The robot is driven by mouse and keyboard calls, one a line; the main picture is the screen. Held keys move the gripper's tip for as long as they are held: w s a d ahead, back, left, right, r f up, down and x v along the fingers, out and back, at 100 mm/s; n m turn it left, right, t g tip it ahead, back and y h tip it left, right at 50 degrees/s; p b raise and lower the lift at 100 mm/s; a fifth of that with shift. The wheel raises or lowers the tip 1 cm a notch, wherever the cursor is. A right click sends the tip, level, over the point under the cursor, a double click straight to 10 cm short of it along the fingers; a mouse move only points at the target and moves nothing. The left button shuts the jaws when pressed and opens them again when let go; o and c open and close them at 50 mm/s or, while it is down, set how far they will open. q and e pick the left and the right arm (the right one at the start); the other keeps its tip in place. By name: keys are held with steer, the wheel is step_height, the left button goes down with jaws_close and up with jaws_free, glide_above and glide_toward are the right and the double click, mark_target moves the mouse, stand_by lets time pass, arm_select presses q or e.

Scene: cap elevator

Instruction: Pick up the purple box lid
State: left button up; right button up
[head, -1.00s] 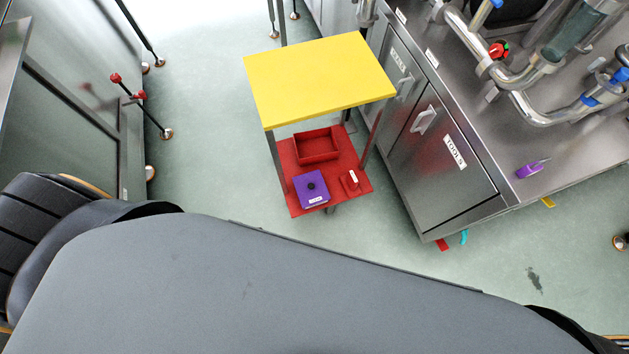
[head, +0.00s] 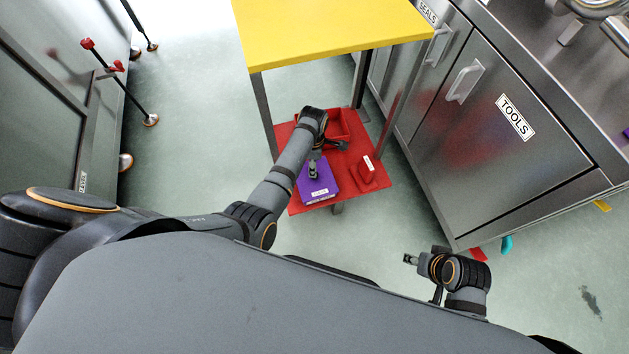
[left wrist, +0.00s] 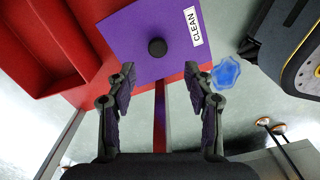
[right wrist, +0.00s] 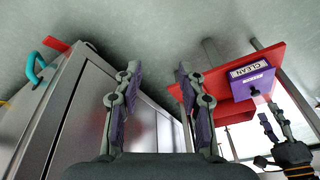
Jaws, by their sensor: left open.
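The purple box lid (head: 328,178) is on the box on the lower red shelf of the yellow-topped cart. In the left wrist view the lid (left wrist: 130,38) shows a round black knob (left wrist: 157,47) and a CLEAN label. My left gripper (head: 326,158) reaches over the lid and partly hides it in the head view. In the left wrist view my left gripper (left wrist: 158,82) is open, its fingertips apart and short of the knob, with nothing between them. My right gripper (right wrist: 158,72) is open and empty. In the head view it (head: 420,274) is right of the cart.
A red tray (head: 338,126) and a small red block (head: 368,170) share the shelf (head: 352,190) with the box. The yellow top (head: 330,30) hangs above. A steel TOOLS cabinet (head: 500,150) stands at the right.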

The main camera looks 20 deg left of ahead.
arm_select(q)
steer(key=shift+f, duration=0.9)
arm_select(e)
steer(key=shift+w+a+f+t, duration=0.15)
steer(key=shift+f+t, duration=0.15)
steer(key=shift+f, duration=0.25)
arm_select(q)
step_height(320, 180, down, 3)
steer(key=b, duration=0.2)
steer(key=shift+w+d+b, duration=0.1)
steer(key=shift+b, duration=0.3)
step_height(320, 180, down, 2)
steer(key=shift+w+b, duration=0.1)
steer(key=shift+b, duration=0.4)
jaws_close()
arm_select(e)
steer(key=w+t, duration=0.2)
steer(key=w, duration=0.1)
steer(key=w+t, duration=0.1)
steer(key=shift+w+a+f+t+y, duration=0.25)
steer(key=shift+a+f+t+y, duration=0.05)
steer(key=shift+a+f, duration=0.05)
